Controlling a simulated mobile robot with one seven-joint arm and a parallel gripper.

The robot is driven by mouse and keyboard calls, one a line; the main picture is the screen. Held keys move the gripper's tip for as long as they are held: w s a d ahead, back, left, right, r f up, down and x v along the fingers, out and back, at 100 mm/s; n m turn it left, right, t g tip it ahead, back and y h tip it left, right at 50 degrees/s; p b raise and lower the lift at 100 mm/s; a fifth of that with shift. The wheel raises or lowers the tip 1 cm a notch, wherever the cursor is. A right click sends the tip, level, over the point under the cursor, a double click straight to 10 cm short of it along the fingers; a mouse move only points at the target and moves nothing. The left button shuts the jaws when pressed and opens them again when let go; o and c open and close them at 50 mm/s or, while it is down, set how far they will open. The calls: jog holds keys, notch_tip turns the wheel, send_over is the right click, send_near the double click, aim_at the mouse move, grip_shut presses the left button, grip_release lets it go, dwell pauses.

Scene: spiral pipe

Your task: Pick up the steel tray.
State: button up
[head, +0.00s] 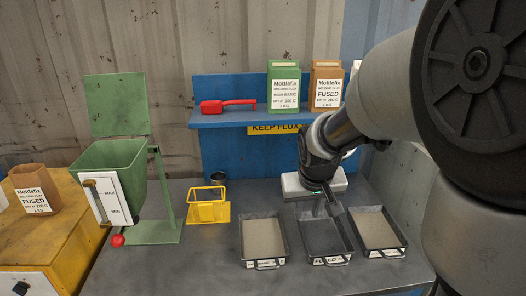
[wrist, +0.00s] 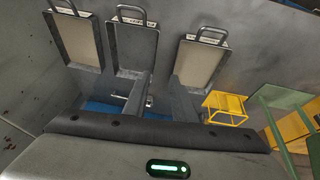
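Three shallow steel trays with front wire handles stand in a row on the bench. The left tray (head: 264,238) and right tray (head: 376,230) have pale contents. The middle tray (head: 324,238) looks dark inside, and its front label seems to read "FUSED". In the wrist view, the order is reversed: the middle tray (wrist: 136,47) lies between the other trays (wrist: 78,40) and (wrist: 199,62). My gripper (head: 328,208) is over the back part of the middle tray. In the wrist view its two fingers (wrist: 161,97) stand apart with nothing between them.
The grey bench (head: 190,262) has free room left of the trays. A yellow frame (head: 208,208) and dark cup (head: 219,177) stand there, with a green hopper (head: 112,180) beyond. A blue shelf (head: 235,118) behind carries a red brush (head: 228,105) and flux boxes (head: 283,86).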

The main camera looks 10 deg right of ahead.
jog(key=b, duration=0.3)
send_over(304, 239)
jog(key=s, duration=0.1)
jog(key=f, duration=0.8)
jog(key=a+f, duration=0.1)
jog(key=f, duration=0.3)
jog(key=shift+s+f, duration=0.1)
jog(key=shift+s, duration=0.05)
jog(key=x, duration=0.4)
jog(key=shift+s+d+f+b, duration=0.2)
jog(key=shift+s+d+b, duration=0.1)
jog(key=shift+d, duration=0.1)
jog(key=shift+w+f, duration=0.3)
jog(key=shift+f, duration=0.15)
grip_shut()
jog(key=shift+r, duration=0.1)
